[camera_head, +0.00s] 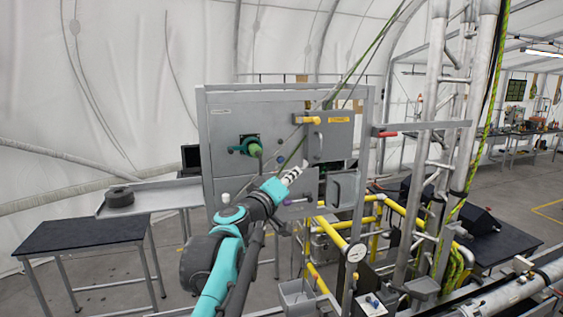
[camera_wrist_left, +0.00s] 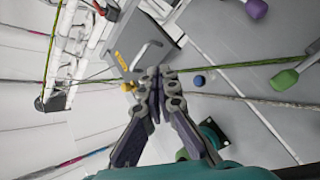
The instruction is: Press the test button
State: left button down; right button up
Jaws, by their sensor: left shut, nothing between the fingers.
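My left gripper (camera_head: 301,166) is shut and empty, in front of the grey panel (camera_head: 225,112). In the left wrist view its fingertips (camera_wrist_left: 160,72) are together, pointing toward the panel. A small round blue button (camera_wrist_left: 199,80) shows just right of the fingertips in that view, apart from them in the picture. A small blue spot (camera_head: 281,158) shows left of the gripper in the head view. Another small blue button (camera_head: 373,301) is on a box low at the front. I cannot read which button is the test button. My right gripper is not in view.
Ropes cross in front of the panel.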

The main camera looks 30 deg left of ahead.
aim_at(281, 160)
pick_arm(q)
jog(key=shift+w+a, duration=1.3)
jog(key=shift+a, duration=0.25)
jog(key=shift+w+a, duration=1.3)
jog(key=shift+a, duration=0.25)
jog(key=shift+w+a, duration=0.1)
jog(key=shift+w+a, duration=0.2)
jog(key=shift+w+a, duration=0.2)
jog(key=shift+a, duration=0.05)
jog(key=shift+d, duration=0.1)
jog(key=shift+s+d, duration=0.5)
jog(key=shift+s, duration=0.05)
